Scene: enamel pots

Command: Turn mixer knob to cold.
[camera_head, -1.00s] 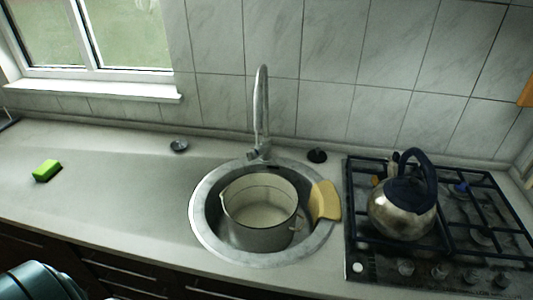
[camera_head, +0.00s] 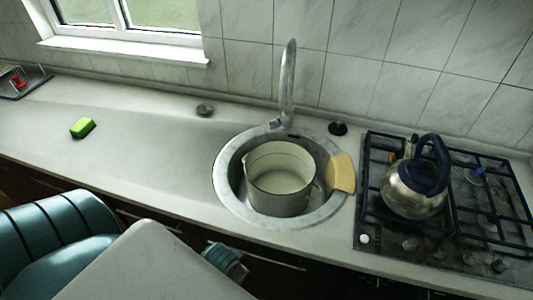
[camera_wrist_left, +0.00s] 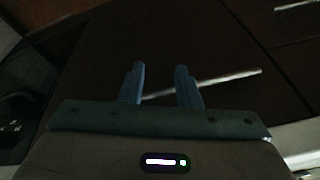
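The mixer tap (camera_head: 288,82) is a tall grey curved spout at the back of the round steel sink (camera_head: 228,172). Its small knob (camera_head: 275,124) sits low at the left of the tap's base; its exact setting is too small to tell. My left gripper (camera_head: 236,265) is low in the head view, in front of the counter's edge and well apart from the tap. In the left wrist view its two blue fingers (camera_wrist_left: 160,78) are spread with nothing between them, facing dark cabinet fronts. My right gripper is not in view.
A pot (camera_head: 282,196) stands in the sink, with a yellow board (camera_head: 342,173) on the sink's right rim. A kettle (camera_head: 412,194) stands on the gas hob (camera_head: 470,235). A green sponge (camera_head: 82,128) lies on the left counter. The counter between sponge and sink is clear.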

